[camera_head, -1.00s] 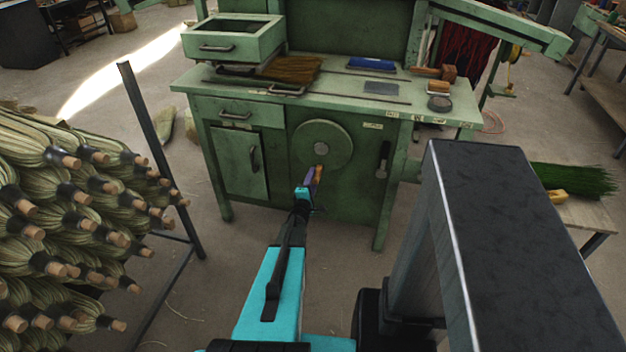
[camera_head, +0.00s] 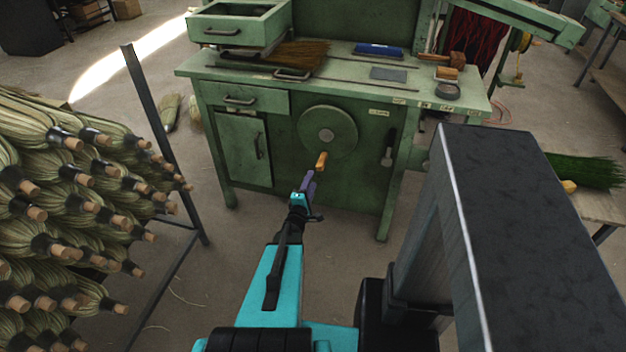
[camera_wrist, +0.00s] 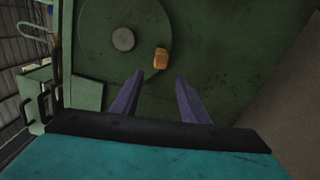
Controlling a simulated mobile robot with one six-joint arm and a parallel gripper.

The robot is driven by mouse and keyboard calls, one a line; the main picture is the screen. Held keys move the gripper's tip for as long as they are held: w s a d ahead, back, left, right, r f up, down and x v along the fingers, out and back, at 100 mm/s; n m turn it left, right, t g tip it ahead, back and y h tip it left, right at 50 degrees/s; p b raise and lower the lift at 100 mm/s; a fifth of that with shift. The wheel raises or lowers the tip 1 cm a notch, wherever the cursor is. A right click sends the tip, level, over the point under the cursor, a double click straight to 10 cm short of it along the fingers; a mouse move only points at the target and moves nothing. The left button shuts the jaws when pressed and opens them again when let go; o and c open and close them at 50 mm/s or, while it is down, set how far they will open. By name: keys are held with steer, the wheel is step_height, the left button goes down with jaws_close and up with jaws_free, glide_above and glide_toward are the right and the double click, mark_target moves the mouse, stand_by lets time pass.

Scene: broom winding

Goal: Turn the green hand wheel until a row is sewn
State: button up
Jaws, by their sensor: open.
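The green hand wheel (camera_head: 340,128) is a round disc on the front of the green machine cabinet. It has a grey hub (camera_head: 327,134) and an orange-brown handle (camera_head: 321,161) at its lower edge. In the wrist view the wheel (camera_wrist: 100,62) is at upper left, with the handle (camera_wrist: 161,58) right of the hub. My gripper (camera_head: 310,178) has purple fingers and is just short of the handle, lower left of it in the head view. In the wrist view my gripper (camera_wrist: 160,80) is open and empty, with the handle beyond the fingertips, apart from them.
The cabinet top (camera_head: 350,92) holds a brown broom head (camera_head: 300,56), a blue item (camera_head: 378,51) and small tools. A side table with green bristles (camera_head: 590,171) is at right.

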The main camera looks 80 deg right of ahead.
steer(key=shift+w+a, duration=0.15)
steer(key=shift+a, duration=1.2)
steer(key=shift+w, duration=0.1)
